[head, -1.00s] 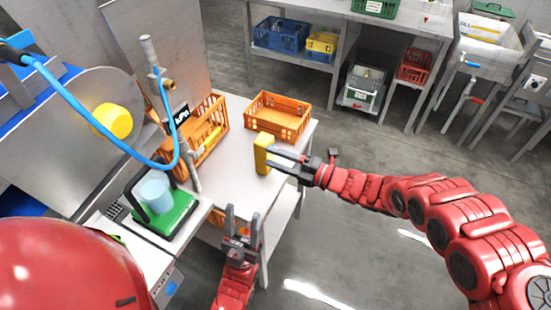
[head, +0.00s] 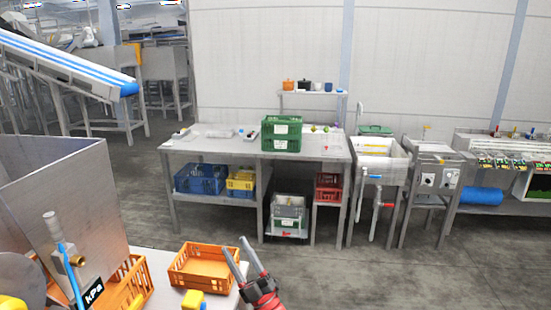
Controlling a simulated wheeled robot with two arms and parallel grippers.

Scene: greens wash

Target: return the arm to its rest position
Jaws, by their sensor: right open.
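My right gripper (head: 237,248) is in the lower middle of the head view, its two grey fingers apart and pointing up and left. Nothing shows between the fingers. A yellow block (head: 193,300) stands on the white table at the bottom edge, left of the gripper and apart from it; its lower part is cut off. Only the red wrist and fingers of my right arm show. My left gripper is out of view.
An empty-looking orange crate (head: 205,265) sits just left of the right gripper. A slatted orange crate (head: 128,290) stands farther left, by the metal hood (head: 60,215). A steel bench (head: 225,146) with green crates (head: 281,134) stands across open floor (head: 400,275).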

